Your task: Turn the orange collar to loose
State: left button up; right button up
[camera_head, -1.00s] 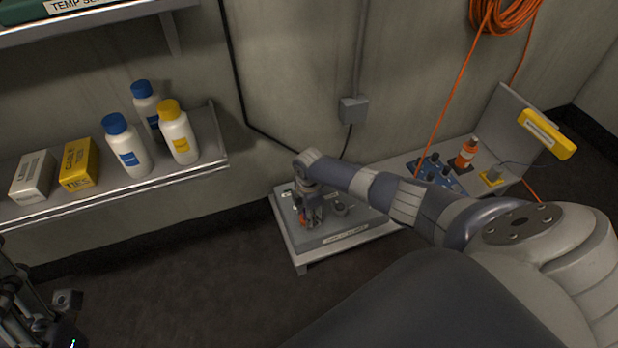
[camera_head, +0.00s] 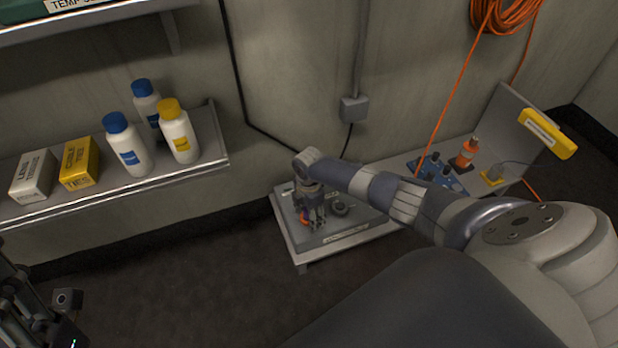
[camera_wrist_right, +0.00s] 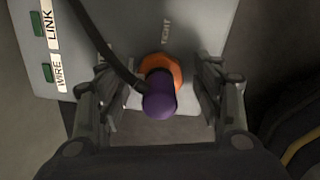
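The orange collar (camera_wrist_right: 172,66) sits on a light panel (camera_wrist_right: 206,22) in the right wrist view, with the word TIGHT printed above it. A purple plug (camera_wrist_right: 160,98) with a dark cable stands out of the collar and hides part of it. My right gripper (camera_wrist_right: 158,88) is open, with one finger on each side of the collar and visible gaps between. In the head view, my right gripper (camera_head: 313,222) points down over the panel, and a bit of the orange collar (camera_head: 304,217) shows beside its fingers. My left gripper (camera_head: 50,318) is partly in view at lower left.
The panel box (camera_head: 345,240) has a round dark knob (camera_head: 339,208) right of my gripper. Labels LINK and WIRE sit beside green lights. A shelf (camera_head: 205,166) with bottles and boxes is at left. A blue connector block (camera_head: 440,176) lies at right.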

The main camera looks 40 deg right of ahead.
jog(key=shift+r, duration=0.1)
notch_tip(320, 180, up, 12)
jog(key=shift+f, duration=0.1)
dwell(0.5)
dwell(0.4)
